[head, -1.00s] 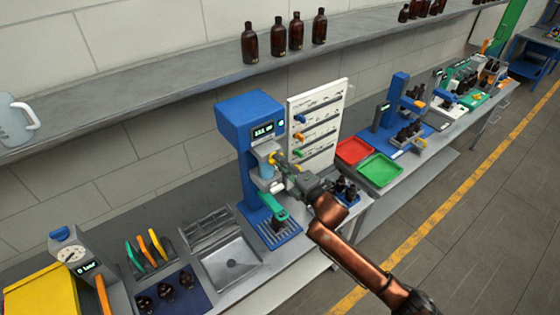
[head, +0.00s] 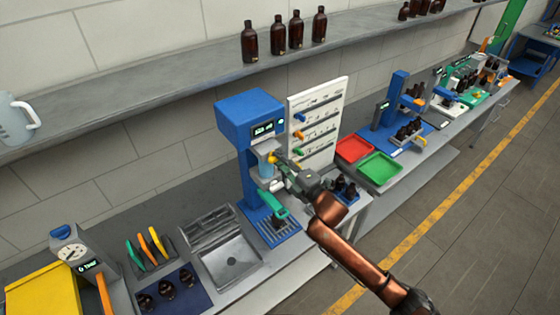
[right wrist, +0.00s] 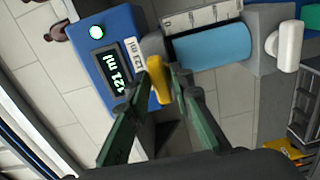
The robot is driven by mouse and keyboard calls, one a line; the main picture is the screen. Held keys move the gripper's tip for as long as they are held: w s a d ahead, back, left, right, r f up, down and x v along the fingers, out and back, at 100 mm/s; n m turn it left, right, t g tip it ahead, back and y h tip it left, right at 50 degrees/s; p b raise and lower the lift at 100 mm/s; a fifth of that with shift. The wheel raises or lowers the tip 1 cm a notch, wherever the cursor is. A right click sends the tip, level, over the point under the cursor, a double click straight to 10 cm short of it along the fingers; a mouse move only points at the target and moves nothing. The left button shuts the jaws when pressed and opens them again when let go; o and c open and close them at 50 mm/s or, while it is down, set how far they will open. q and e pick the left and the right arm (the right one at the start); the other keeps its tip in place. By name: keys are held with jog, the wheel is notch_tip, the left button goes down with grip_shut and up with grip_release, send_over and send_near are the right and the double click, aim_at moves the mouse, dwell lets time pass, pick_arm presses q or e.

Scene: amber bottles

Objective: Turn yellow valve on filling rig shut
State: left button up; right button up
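The blue filling rig (head: 240,115) stands on the bench, with a lit display on its head. The display reads 121 ml in the right wrist view. The yellow valve (right wrist: 158,80) sticks out beside the display, next to a light-blue cylinder (right wrist: 212,46). The valve also shows small in the head view (head: 271,156). My right gripper (right wrist: 164,76) reaches in from the right, and its two green-grey fingers close against either side of the valve. The fingers hide part of the valve. My left gripper is in neither view.
A white panel (head: 325,100) with coloured handles stands close behind my right gripper. A green lever (head: 278,213) sits low on the rig. A sink (head: 232,262) lies left of it; red (head: 353,150) and green (head: 380,168) trays lie to the right.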

jog(key=shift+o, duration=0.8)
jog(key=v, duration=1.2)
